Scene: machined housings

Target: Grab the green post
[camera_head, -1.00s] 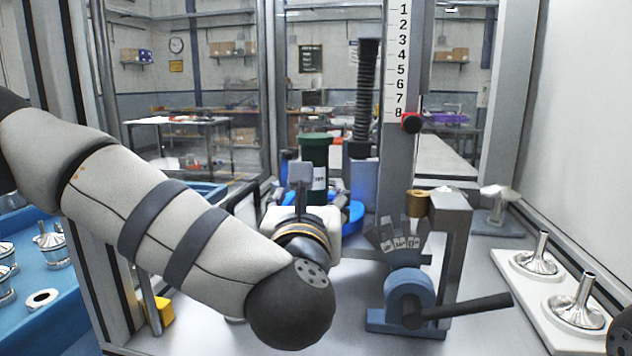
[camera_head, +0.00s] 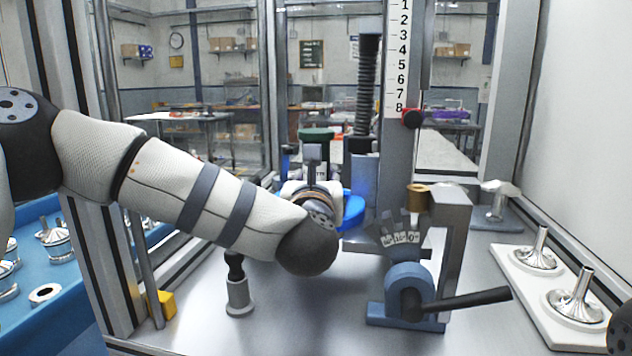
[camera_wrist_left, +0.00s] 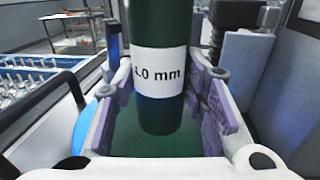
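The green post (camera_head: 317,135) stands upright in the middle of the head view, mostly hidden behind my left gripper (camera_head: 312,178). In the left wrist view the post (camera_wrist_left: 163,115) carries a white label ending in "0 mm". My left gripper's two fingers with purple pads (camera_wrist_left: 160,95) stand on either side of it. The fingers look open, with a narrow gap at the pads; I see no clear contact. A dark green surface lies around the post's foot. My right gripper is out of view.
A blue fixture (camera_head: 406,295) with a black lever stands front right. A white board (camera_head: 520,268) with metal valve-like parts lies at the right. A small black-knobbed post (camera_head: 238,290) stands below my left arm. A blue tray (camera_head: 50,320) is at the left.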

